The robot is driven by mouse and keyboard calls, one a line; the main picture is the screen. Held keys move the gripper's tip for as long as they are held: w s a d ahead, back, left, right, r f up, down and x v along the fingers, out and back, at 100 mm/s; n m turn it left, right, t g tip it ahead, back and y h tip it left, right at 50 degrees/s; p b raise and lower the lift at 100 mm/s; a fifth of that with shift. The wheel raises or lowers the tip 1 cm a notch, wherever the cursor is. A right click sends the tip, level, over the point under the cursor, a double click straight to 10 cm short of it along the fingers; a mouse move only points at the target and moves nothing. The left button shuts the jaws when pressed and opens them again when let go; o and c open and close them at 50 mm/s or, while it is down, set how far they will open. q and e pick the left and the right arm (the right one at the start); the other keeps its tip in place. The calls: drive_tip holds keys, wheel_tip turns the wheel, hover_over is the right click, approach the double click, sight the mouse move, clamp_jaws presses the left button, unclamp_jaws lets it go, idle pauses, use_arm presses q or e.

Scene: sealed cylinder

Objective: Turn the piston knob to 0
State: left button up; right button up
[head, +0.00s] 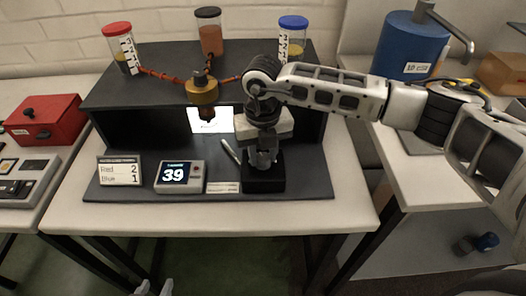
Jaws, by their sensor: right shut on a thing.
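My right gripper (264,160) points straight down at the right end of the dark stand. Its fingers are close together, shut on a small part on top of a black block (264,184). That part is taken to be the piston knob; the fingers hide it, and no scale or mark on it can be read. A small display (180,176) left of it shows 39. My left gripper (153,289) barely shows at the bottom edge, its two grey tips apart, with nothing seen between them.
The dark stand (110,192) carries a "Red 2, Blue 1" sign (120,171) and a pen (230,151). Red-lidded (118,45), dark-lidded (210,32) and blue-lidded (292,38) jars stand behind a brass hub (202,90). A blue cylinder (410,45) stands at right.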

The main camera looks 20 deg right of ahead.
use_arm(q)
drive_tip(key=shift+f, duration=0.15)
use_arm(e)
drive_tip(key=shift+f+n+b, duration=0.1)
drive_tip(key=shift+n+b, duration=1.85)
drive_tip(key=shift+n, duration=0.05)
drive_tip(key=n+b, duration=0.3)
drive_tip(key=n, duration=0.1)
use_arm(q)
drive_tip(key=shift+w+d+f+n+t+h+b, duration=0.1)
drive_tip(key=shift+d+f+n+t+h+b, duration=0.2)
drive_tip(key=shift+f, duration=0.45)
drive_tip(key=shift+w+d+f+t+h+b, duration=0.1)
drive_tip(key=shift+d+f+b, duration=0.3)
drive_tip(key=shift+f, duration=0.3)
use_arm(e)
drive_tip(key=shift+n, duration=1)
use_arm(q)
drive_tip(key=shift+s, duration=0.1)
use_arm(e)
drive_tip(key=shift+r, duration=0.2)
drive_tip(key=o, duration=1)
